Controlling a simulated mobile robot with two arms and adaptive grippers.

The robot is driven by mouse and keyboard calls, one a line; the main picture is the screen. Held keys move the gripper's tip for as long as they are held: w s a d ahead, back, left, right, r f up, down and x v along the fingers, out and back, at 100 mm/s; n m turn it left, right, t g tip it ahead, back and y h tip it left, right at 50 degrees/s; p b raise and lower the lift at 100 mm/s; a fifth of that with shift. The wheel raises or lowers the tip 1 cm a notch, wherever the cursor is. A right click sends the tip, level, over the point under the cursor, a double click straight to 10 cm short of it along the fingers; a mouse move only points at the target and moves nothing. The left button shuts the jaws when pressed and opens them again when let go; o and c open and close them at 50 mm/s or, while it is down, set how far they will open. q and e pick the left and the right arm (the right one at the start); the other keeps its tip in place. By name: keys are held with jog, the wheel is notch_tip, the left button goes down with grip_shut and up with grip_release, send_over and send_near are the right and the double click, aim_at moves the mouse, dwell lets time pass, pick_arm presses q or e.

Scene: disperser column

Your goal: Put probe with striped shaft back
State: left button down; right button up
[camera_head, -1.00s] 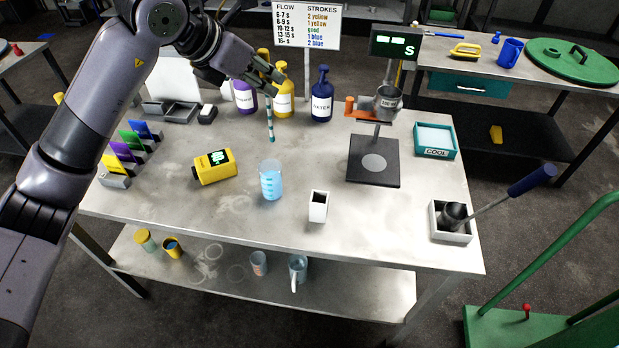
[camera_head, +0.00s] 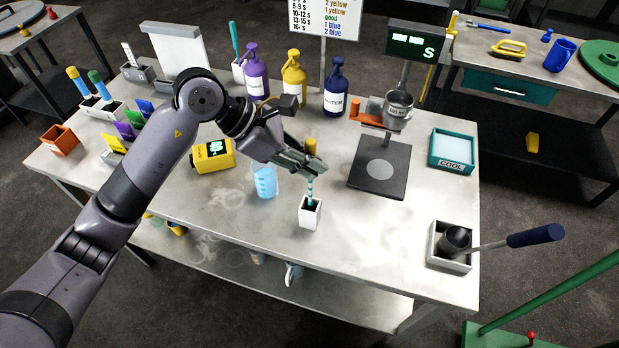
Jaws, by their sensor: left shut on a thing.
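The probe with the striped shaft (camera_head: 310,187) has a yellow top and a teal-and-white shaft. My left gripper (camera_head: 310,165) is shut on it near its yellow top. The shaft points down into or just over the opening of the small white holder (camera_head: 310,213) at the table's front middle; I cannot tell how deep the tip is. The gripper fingers hide part of the probe. My right gripper is not in view.
A yellow meter (camera_head: 213,156) is further left. A black stand (camera_head: 380,168) is to the right, and a white box with a ladle (camera_head: 449,246) is at the front right.

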pick_arm(q)
notch_tip(320, 180, down, 3)
jog(key=shift+r, duration=0.15)
jog(key=shift+f, duration=0.3)
notch_tip(320, 180, down, 3)
jog(key=shift+f+p, duration=0.1)
jog(key=shift+p, duration=0.55)
jog(key=shift+f, duration=0.45)
jog(key=c, duration=1.9)
grip_release()
jog(key=o, duration=0.3)
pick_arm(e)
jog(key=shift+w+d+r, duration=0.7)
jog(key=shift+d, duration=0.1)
